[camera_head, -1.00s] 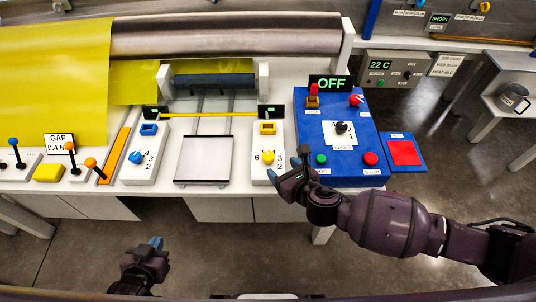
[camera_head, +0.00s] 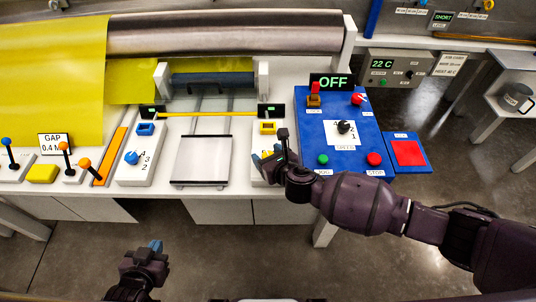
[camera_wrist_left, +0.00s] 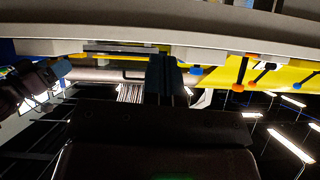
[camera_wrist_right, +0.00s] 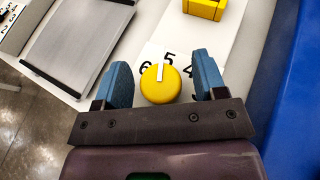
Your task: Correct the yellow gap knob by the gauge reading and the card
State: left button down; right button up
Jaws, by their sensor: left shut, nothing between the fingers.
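The yellow gap knob (camera_wrist_right: 160,84) sits on a white panel among the numbers 6, 5 and 4. Its white pointer mark points near the 5. My right gripper (camera_wrist_right: 163,82) is open, with one blue finger on each side of the knob; I cannot tell if they touch it. The gap gauge sign (camera_head: 54,143) reads "GAP 0.4" with a cut-off unit. A white card (camera_head: 452,65) hangs at the upper right, its text too small to read surely. My left gripper (camera_head: 154,246) is shut and empty, below the table's front edge.
A blue knob (camera_head: 131,158) is on a similar panel to the left. A grey plate (camera_head: 202,160) lies between the panels. The blue control box (camera_head: 310,140) with buttons and an "OFF" display (camera_head: 332,82) stands close to the right of my right gripper. Levers (camera_head: 66,160) stand far left.

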jog(key=c, duration=0.9)
jog(key=shift+r+m+t+h+p, duration=0.15)
jog(key=shift+m+t+h+p, duration=0.35)
jog(key=shift+m+h+p, duration=0.4)
jog(key=m+h+p, duration=0.1)
jog(key=m+h, duration=0.2)
jog(key=shift+t+h+p, duration=0.3)
jog(key=shift+t+p, duration=0.1)
pick_arm(q)
jog(key=shift+w+a+r+p, duration=0.1)
jog(key=shift+r+p, duration=0.15)
jog(key=shift+r, duration=1.05)
jog(key=shift+w+r+p, duration=0.1)
jog(key=shift+r+p, duration=0.1)
jog(key=shift+r, duration=1.05)
pick_arm(e)
jog(key=shift+m+h, duration=2)
jog(key=shift+h, duration=0.2)
jog(key=shift+d, duration=0.1)
jog(key=o, duration=0.9)
jog(key=shift+o, duration=0.2)
